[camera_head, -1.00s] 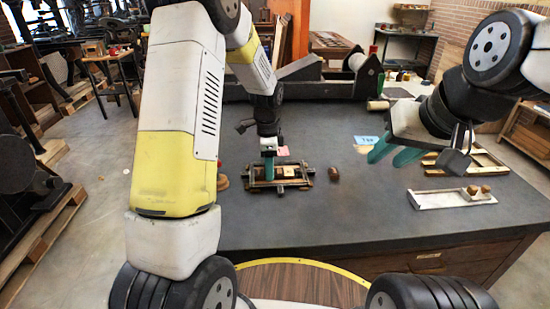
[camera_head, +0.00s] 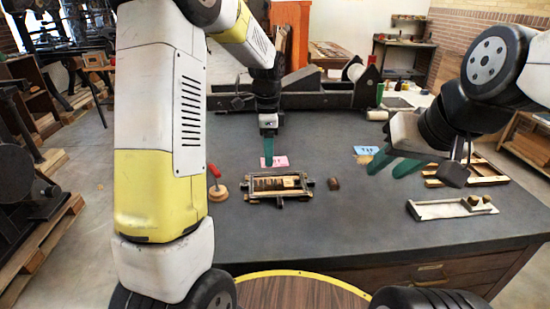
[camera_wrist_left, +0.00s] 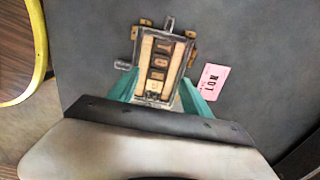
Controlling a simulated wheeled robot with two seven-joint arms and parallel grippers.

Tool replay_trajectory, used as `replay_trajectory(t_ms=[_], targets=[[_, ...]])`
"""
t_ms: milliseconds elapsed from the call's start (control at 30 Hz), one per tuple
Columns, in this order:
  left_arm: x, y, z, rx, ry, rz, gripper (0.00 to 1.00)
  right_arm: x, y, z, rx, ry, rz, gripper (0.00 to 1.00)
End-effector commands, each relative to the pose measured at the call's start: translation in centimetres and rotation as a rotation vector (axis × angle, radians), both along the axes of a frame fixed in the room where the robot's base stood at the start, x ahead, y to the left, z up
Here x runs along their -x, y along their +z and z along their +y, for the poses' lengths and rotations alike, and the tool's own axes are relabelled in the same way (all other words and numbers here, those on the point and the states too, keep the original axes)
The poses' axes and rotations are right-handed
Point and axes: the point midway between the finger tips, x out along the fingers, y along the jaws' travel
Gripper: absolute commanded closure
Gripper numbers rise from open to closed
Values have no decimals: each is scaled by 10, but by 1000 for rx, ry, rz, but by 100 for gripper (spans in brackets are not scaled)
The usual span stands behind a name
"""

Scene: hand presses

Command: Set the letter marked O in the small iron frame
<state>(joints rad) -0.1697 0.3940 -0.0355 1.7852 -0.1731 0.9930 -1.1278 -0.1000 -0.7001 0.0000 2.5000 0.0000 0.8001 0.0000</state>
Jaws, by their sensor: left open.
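The small iron frame (camera_head: 278,187) lies flat on the dark table, with pale strips and several small letter blocks in a row inside. The left wrist view shows the frame (camera_wrist_left: 160,65) from above; one block in the row (camera_wrist_left: 160,61) seems to bear an O, but the marks are too small to be sure. My left gripper (camera_head: 269,164) is open and raised above and just behind the frame, apart from it. Its teal fingers show either side of the frame in the wrist view. My right gripper (camera_head: 383,170) hangs open and empty over the table's right part.
A brown block (camera_head: 334,184) lies right of the frame. A red-handled tool (camera_head: 217,186) stands left. A pink card (camera_head: 275,162) and blue card (camera_head: 366,150) lie behind. A pale tray (camera_head: 450,208) with small blocks and a wooden frame (camera_head: 470,170) lie right. The front table is clear.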

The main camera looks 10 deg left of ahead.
Motion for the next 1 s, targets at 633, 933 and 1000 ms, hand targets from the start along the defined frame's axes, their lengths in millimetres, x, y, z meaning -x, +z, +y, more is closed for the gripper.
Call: replay_trajectory(t_ms=[633, 933, 1000], targets=[[136, 125, 25, 238, 724, -244, 43, 0, 0, 0, 0, 0, 0, 64], [223, 135, 28, 463, 1164, -327, 43, 0, 0, 0, 0, 0, 0, 64], [232, 134, 28, 494, 1217, -332, 43, 0, 0, 0, 0, 0, 0, 64]])
